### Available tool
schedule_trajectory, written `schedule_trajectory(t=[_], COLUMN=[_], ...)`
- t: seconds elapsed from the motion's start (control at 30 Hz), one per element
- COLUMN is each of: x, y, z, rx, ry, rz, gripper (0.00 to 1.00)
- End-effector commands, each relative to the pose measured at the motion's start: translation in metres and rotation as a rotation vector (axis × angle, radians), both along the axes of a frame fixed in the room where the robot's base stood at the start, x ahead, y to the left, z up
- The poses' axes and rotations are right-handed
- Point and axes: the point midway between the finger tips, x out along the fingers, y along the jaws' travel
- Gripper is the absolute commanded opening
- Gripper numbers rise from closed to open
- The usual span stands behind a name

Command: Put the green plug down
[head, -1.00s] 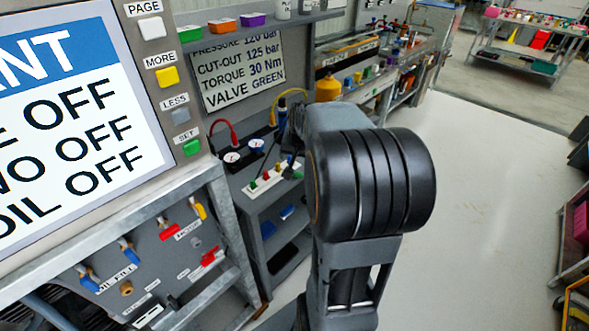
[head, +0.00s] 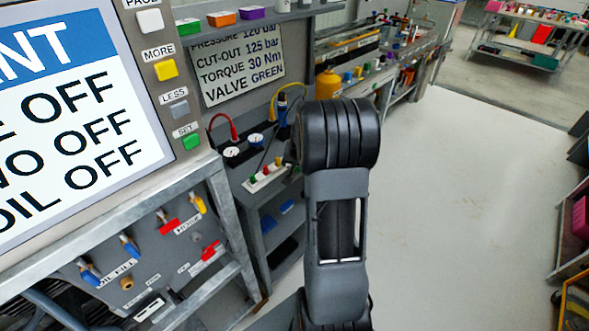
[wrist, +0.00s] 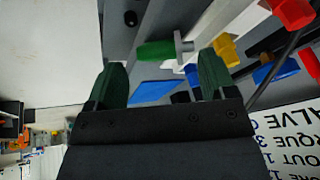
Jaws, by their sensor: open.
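In the wrist view a green plug (wrist: 155,51) with a pale metal end lies across the gap between my fingers, just beyond their tips. My gripper (wrist: 161,72) is open, with a dark green finger on each side. No finger visibly grips the plug. A white strip (wrist: 205,38) is beside the plug's metal end; I cannot tell whether the plug is seated in it. In the head view my arm hides the gripper. A white strip (head: 259,185) there carries small green, red and yellow pieces.
A yellow piece (wrist: 226,50) and a blue piece (wrist: 276,69) are close to the right finger. In the head view, gauges (head: 232,152) and cables are near the strip. A control panel (head: 75,125) stands at left. Open floor (head: 460,200) lies at right.

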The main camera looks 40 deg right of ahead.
Motion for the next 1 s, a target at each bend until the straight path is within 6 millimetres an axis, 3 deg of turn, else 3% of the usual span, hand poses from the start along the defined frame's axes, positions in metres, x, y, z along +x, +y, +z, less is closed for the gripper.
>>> schedule_trajectory(t=[0.13, 0.4, 0.9, 1.0], x=[0.0048, 0.0056, 0.0055, 0.0055], y=[-0.0018, -0.0022, -0.0023, -0.0023], z=[-0.0109, -0.0124, -0.0121, -0.0121], rx=[0.000, -0.001, -0.002, -0.002], ry=[0.000, -0.002, -0.001, -0.001], rz=[0.000, 0.001, 0.001, 0.001], gripper=[0.77, 0.77, 0.31, 0.31])
